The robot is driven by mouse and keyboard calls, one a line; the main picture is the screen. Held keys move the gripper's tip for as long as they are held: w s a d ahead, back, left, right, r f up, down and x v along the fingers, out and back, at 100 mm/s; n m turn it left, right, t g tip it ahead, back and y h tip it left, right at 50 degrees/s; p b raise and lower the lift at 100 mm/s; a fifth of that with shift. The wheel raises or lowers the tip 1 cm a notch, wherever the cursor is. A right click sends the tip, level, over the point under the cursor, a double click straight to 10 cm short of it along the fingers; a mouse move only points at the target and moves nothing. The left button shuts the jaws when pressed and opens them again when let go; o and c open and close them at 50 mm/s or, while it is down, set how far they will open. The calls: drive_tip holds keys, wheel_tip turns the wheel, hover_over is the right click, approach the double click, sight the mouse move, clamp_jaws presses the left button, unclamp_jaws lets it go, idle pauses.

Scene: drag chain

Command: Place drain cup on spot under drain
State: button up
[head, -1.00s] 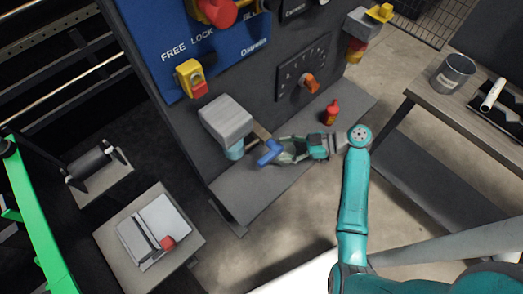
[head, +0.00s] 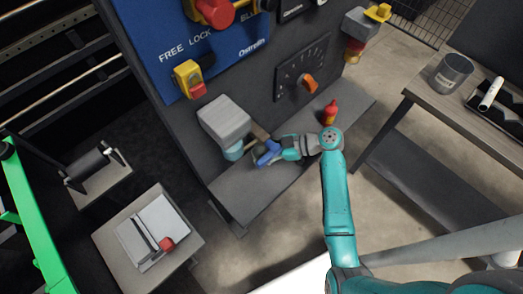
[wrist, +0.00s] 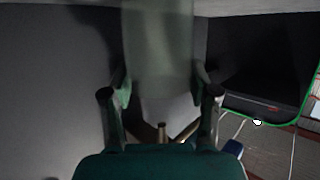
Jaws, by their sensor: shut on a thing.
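In the wrist view my gripper (wrist: 162,88) is closed around a pale, translucent cup-like thing (wrist: 158,40), which looks like the drain cup; its far end is blurred. In the head view my gripper (head: 279,152) is low in front of the dark panel, beside a blue T-shaped handle (head: 267,153). The cup can hardly be made out there. A grey box (head: 224,119) with a light-blue round part (head: 233,151) under it juts from the panel, just left of the handle. The spot under the drain cannot be told clearly.
A dark ledge (head: 238,198) runs along the panel's foot. A red bottle (head: 330,114) stands on it, right of my gripper. A table with a metal can (head: 453,73) is at right. A small stand (head: 150,232) is at lower left.

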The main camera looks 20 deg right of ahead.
drive_tip(key=o, duration=1.3)
drive_tip(key=shift+f, duration=0.1)
drive_tip(key=shift+c, duration=0.2)
drive_tip(key=shift+d, duration=0.15)
drive_tip(key=v, duration=1.2)
